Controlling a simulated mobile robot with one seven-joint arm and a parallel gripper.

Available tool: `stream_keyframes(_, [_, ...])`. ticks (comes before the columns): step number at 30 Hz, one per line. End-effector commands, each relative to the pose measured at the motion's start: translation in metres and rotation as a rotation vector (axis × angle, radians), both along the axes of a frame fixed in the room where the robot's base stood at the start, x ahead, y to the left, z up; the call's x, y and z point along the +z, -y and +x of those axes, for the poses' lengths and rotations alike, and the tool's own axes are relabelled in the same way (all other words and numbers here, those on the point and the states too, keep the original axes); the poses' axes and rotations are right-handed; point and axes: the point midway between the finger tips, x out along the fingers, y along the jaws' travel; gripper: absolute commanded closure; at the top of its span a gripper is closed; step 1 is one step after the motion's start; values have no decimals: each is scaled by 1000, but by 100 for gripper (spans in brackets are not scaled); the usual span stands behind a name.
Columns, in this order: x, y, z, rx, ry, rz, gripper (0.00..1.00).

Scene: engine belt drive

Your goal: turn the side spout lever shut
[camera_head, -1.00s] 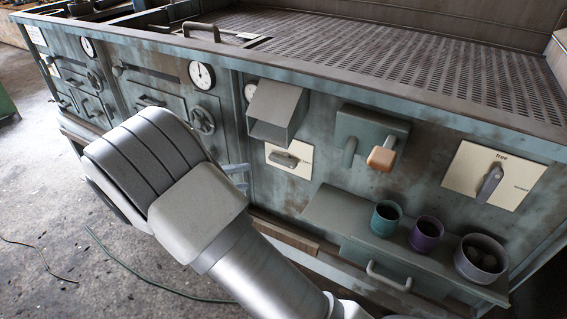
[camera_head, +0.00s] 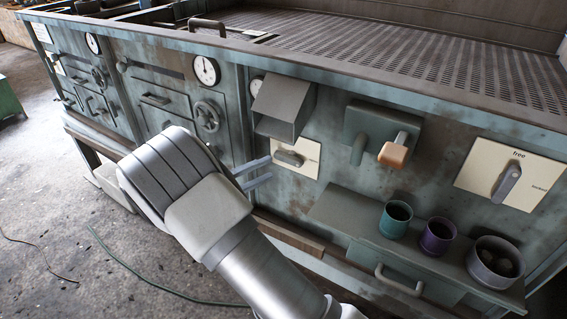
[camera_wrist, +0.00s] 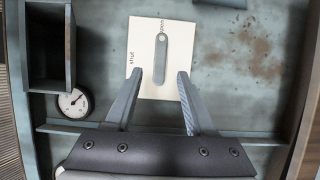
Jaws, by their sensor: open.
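The side spout lever (camera_head: 289,158) is a grey bar on a pale label plate below the box-shaped spout (camera_head: 283,108). In the wrist view the lever (camera_wrist: 160,62) runs upright in the picture, with its round pivot at the top. The plate (camera_wrist: 144,88) reads "shut" on its left side, and a second word near the pivot is partly covered. My gripper (camera_head: 270,168) is open, just left of the lever in the head view. In the wrist view its fingertips (camera_wrist: 160,77) stand either side of the lever's free end, with gaps; contact is not visible.
A valve block (camera_head: 377,135) with an orange-tipped handle is to the right. A shelf (camera_head: 340,215) below carries a teal cup (camera_head: 396,219), a purple cup (camera_head: 438,236) and a grey bowl (camera_head: 495,262). Another lever (camera_head: 506,182) is at far right. A gauge (camera_wrist: 73,103) is near my left finger.

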Motion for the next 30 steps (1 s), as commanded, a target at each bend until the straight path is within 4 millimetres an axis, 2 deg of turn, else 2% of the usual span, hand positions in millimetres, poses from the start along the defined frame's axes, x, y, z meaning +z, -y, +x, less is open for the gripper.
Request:
stream_keyframes(3, [-1, 22, 14, -3, -1, 1, 45])
stream_keyframes(9, [0, 46, 30, -2, -1, -1, 45])
stream_keyframes(15, [0, 55, 36, 0, -1, 0, 45])
stream_keyframes(22, [0, 55, 37, 0, -1, 0, 45])
stream_keyframes(23, [0, 55, 37, 0, -1, 0, 47])
stream_keyframes(30, [0, 55, 37, 0, -1, -1, 90])
